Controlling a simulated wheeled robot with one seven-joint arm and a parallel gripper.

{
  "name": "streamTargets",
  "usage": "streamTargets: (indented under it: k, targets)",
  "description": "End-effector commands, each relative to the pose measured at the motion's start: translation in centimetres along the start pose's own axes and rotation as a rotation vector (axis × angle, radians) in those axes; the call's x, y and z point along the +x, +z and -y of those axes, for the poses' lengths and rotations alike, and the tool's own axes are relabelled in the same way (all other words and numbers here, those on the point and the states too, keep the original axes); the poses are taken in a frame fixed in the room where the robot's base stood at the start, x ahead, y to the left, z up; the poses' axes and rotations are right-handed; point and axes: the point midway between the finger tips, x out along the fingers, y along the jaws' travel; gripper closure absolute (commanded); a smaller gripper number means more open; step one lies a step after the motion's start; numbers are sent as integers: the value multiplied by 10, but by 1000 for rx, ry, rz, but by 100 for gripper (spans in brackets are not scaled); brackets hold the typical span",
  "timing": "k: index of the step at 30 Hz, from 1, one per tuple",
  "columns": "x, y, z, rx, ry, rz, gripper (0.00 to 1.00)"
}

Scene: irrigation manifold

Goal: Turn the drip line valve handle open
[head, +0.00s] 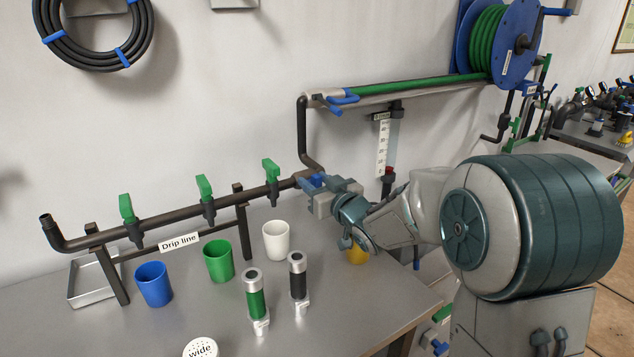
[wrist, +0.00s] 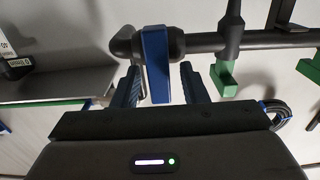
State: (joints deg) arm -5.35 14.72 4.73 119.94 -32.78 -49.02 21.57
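The dark manifold pipe (head: 165,217) runs along the wall above the bench, with a "Drip line" label (head: 180,242) under it. A blue valve handle (head: 313,181) is at the pipe's right end; in the wrist view the blue handle (wrist: 156,62) stands lengthwise between my fingers. My gripper (head: 322,192) is at this handle, partly covering it in the head view. In the wrist view my gripper (wrist: 160,84) is open, with a gap on each side of the handle. Three green handles (head: 126,208) stand up along the pipe to the left.
Blue (head: 153,284), green (head: 219,262) and white (head: 276,240) cups stand on the bench (head: 330,310), with green (head: 256,300) and black (head: 298,280) cylinders in front. A yellow object (head: 357,256) is partly hidden below my gripper. A hose reel (head: 500,42) hangs upper right.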

Motion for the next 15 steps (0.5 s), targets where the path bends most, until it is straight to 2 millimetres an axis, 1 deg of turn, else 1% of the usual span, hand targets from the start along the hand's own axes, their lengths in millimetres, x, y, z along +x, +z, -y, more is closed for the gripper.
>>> streamTargets:
  k: [7,8,9,11,12,15]
  targets:
    - [1,0,0,0,0,0,60]
    - [1,0,0,0,0,0,66]
    - [1,0,0,0,0,0,77]
    - [1,0,0,0,0,0,94]
    - [1,0,0,0,0,0,100]
    - [0,0,0,0,0,0,100]
